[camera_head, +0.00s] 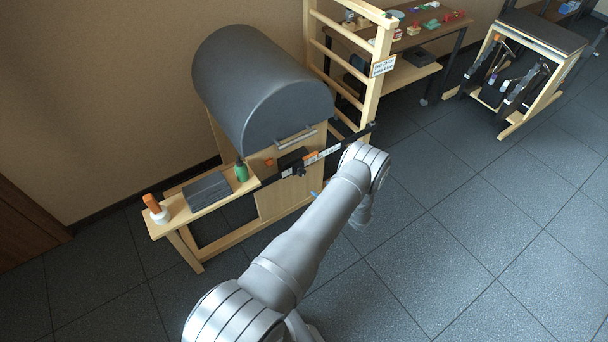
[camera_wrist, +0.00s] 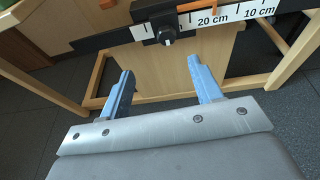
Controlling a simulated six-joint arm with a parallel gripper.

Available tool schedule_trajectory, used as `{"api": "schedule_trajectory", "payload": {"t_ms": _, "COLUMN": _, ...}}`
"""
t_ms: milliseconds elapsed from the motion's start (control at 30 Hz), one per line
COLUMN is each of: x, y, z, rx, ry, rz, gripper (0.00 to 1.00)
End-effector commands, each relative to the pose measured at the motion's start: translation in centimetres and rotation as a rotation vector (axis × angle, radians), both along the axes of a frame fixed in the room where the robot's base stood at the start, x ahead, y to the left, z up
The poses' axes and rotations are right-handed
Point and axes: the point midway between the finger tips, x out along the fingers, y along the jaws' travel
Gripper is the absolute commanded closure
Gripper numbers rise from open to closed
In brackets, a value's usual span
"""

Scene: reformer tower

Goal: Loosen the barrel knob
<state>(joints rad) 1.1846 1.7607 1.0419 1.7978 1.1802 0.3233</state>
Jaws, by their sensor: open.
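The barrel knob (camera_wrist: 166,36) is a small black knob on a black block, in front of a dark rail with a white centimetre scale, at the top middle of the wrist view. In the head view the knob (camera_head: 300,171) is a small dark shape below the barrel. The large dark grey barrel (camera_head: 250,85) lies on a wooden frame. My gripper (camera_wrist: 160,66) has two blue fingers spread apart, with nothing between them. Its tips are below the knob in the wrist view and apart from it. In the head view only a bit of blue finger shows beside my arm.
A wooden ladder frame (camera_head: 375,75) stands right of the barrel. An orange marker (camera_wrist: 273,37) sits on the rail.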

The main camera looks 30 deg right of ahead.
Motion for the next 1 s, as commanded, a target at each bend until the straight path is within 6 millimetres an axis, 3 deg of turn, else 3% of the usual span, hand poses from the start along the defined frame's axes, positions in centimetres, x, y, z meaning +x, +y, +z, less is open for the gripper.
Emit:
{"api": "schedule_trajectory", "payload": {"t_ms": 200, "x": -0.9, "y": -1.7, "z": 0.6, "rx": 0.2, "ry": 0.081, "rz": -0.026, "gripper": 0.41}}
{"api": "schedule_trajectory", "payload": {"t_ms": 467, "x": -0.3, "y": -2.0, "z": 0.3, "rx": 0.258, "ry": 0.107, "rz": -0.036, "gripper": 0.41}}
{"api": "schedule_trajectory", "payload": {"t_ms": 1000, "x": 9.9, "y": -0.9, "z": -3.8, "rx": 0.255, "ry": 0.105, "rz": -0.035, "gripper": 0.41}}
